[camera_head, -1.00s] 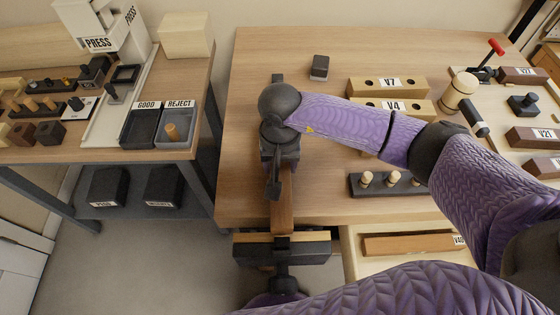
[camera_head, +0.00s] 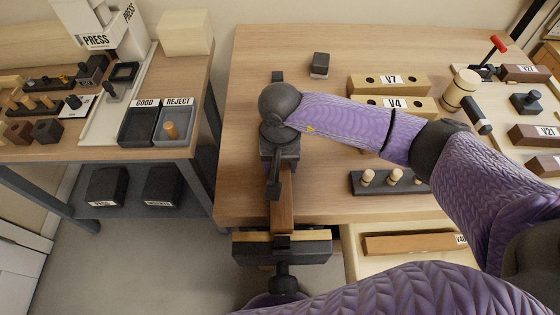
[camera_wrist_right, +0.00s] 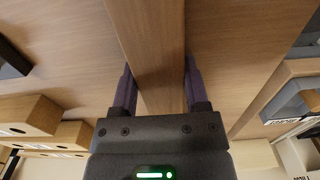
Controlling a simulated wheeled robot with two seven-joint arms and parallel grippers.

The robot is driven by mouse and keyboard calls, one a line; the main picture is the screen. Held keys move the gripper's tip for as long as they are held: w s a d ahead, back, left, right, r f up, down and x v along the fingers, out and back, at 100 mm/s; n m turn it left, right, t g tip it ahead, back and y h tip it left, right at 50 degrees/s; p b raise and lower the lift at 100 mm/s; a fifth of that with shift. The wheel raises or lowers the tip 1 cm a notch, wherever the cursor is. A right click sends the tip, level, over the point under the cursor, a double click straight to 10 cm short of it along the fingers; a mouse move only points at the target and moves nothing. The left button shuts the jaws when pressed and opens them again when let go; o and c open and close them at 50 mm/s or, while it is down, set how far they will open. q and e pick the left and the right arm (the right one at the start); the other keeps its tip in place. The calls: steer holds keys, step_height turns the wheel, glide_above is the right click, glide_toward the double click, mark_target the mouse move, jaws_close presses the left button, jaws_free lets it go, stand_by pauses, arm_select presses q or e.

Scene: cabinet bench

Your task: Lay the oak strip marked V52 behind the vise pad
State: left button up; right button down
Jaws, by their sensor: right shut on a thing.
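A long brown wooden strip (camera_head: 285,208) runs front to back on or just above the bench, near its front left edge. Its near end is at the vise (camera_head: 315,248), which has dark jaws and a light wooden facing. I cannot tell whether the strip touches the vise or the bench top. My right gripper (camera_head: 275,188) points down and is shut on the strip. In the right wrist view the strip (camera_wrist_right: 150,35) passes between both fingers. No V52 mark is visible on it, and the gripper hides part of it. My left gripper is not in view.
Drilled blocks marked V7 (camera_head: 415,84) and V4 (camera_head: 412,105), a peg rack (camera_head: 390,186) and a mallet (camera_head: 460,92) lie to the right. A small dark block (camera_head: 320,65) stands behind. An open drawer (camera_head: 385,272) holds another strip (camera_head: 410,244). The bench's left side is clear.

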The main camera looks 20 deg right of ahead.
steer(key=shift+f, duration=0.15)
jaws_free()
stand_by(0.4)
step_height(320, 180, up, 7)
steer(key=p, duration=0.4)
stand_by(0.4)
